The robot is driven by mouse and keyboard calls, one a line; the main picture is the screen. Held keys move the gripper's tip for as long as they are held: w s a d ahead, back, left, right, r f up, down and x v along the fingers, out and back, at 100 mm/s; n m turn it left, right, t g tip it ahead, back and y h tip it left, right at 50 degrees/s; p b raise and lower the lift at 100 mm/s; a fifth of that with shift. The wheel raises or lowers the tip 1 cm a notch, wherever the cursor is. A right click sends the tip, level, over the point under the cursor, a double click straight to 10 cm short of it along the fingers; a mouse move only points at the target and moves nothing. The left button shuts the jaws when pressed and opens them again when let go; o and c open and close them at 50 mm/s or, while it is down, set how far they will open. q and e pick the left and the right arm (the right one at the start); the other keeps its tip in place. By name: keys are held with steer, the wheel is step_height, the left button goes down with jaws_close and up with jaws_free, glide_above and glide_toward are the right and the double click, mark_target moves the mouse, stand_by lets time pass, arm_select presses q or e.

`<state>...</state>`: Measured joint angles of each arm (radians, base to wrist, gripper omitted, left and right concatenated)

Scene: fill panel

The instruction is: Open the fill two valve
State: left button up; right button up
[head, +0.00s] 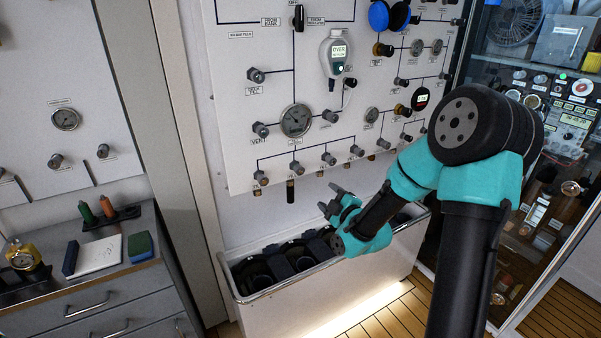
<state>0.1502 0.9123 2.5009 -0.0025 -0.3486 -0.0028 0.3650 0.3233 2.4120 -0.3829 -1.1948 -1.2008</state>
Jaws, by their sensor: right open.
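A white fill panel (240,110) carries a bottom row of several small grey valve knobs, each with a small label below. The first knobs from the left are one at the far left (260,177), a second (295,167) and a third (329,158). The labels are too small to read, so I cannot tell for sure which is fill two. My right gripper (329,198) is open and empty, below the bottom row and apart from the knobs, its fingers pointing up and left. My left gripper is out of view.
A white bin with a metal rail (262,296) stands below the panel, holding dark cylinders. A round gauge (296,120) and a hanging digital meter (335,55) are on the panel. A grey drawer cabinet (100,300) is at left; a glass-fronted cabinet (545,130) is at right.

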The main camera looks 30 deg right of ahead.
mark_target(301, 172)
steer(key=m, duration=0.9)
steer(key=shift+d+m+y, duration=0.25)
steer(key=shift+m+y, duration=0.05)
steer(key=shift+y, duration=0.1)
steer(key=w, duration=1.7)
steer(key=shift+w+a, duration=0.15)
steer(key=c, duration=0.9)
